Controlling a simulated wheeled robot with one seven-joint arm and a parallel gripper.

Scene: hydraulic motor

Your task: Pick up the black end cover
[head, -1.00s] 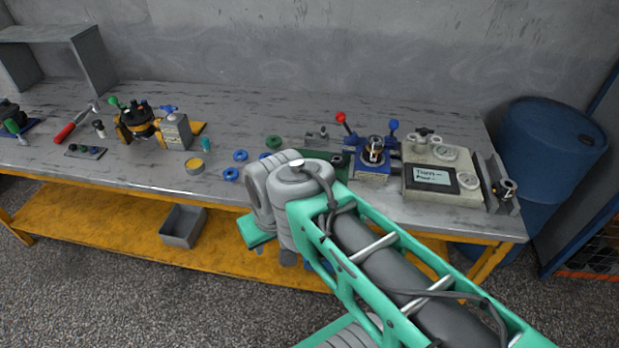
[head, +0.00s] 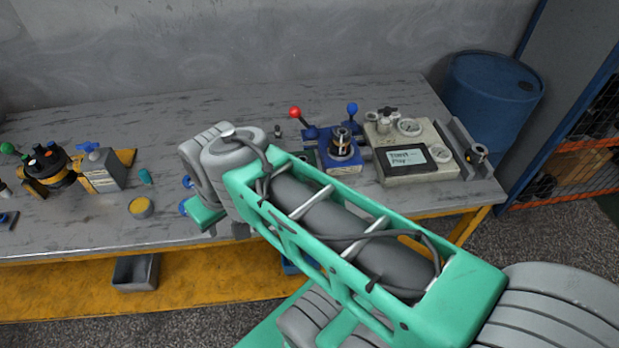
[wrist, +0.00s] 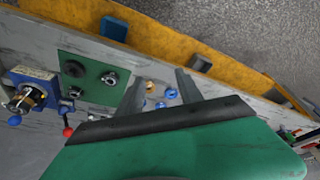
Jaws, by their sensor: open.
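I cannot pick out the black end cover with certainty. A small black part (wrist: 75,69) sits on the green mat (wrist: 92,90) in the wrist view, beside two metal fittings. In the head view, a round black-topped unit in a yellow holder (head: 47,165) stands at the left of the bench. My gripper (wrist: 160,88) is open and empty, its two fingers spread above the bench near several blue rings (wrist: 171,93). In the head view my own arm hides the fingers and most of the mat.
The grey bench (head: 120,235) carries a blue fixture (head: 343,165) with red and blue knobs and a gauge box (head: 430,178) at the right. A yellow-topped tin (head: 141,207) stands front left. A blue barrel (head: 490,95) is behind the bench's right end. The back middle is clear.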

